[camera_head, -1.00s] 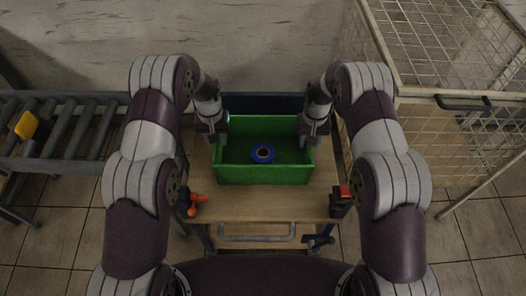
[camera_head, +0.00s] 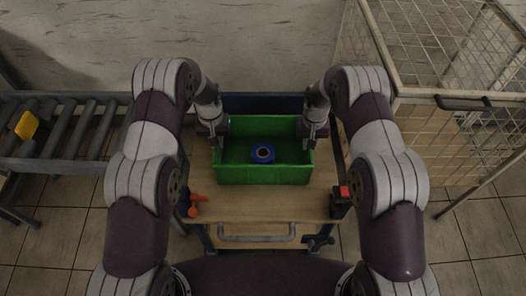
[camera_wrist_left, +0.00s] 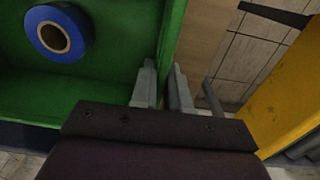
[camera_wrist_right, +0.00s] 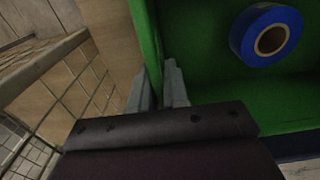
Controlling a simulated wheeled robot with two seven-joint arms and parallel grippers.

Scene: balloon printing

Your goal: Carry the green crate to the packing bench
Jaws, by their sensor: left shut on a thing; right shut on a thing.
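The green crate (camera_head: 262,175) sits over the wooden top of a small bench or cart in the head view; I cannot tell whether it touches the top. A blue roll (camera_head: 263,153) with a pale core lies inside it. My left gripper (camera_head: 218,140) is shut on the crate's left wall; in the left wrist view its fingers (camera_wrist_left: 160,88) straddle the green wall. My right gripper (camera_head: 308,138) is shut on the right wall; in the right wrist view its fingers (camera_wrist_right: 159,88) straddle that wall. The blue roll also shows in both wrist views.
The wooden top (camera_head: 262,205) is bare in front of the crate, with a handle (camera_head: 257,238) below. An orange-handled tool (camera_head: 197,204) is at its left edge, a red-and-black part (camera_head: 343,193) at its right. A roller conveyor (camera_head: 75,130) stands left, a wire cage (camera_head: 450,90) right.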

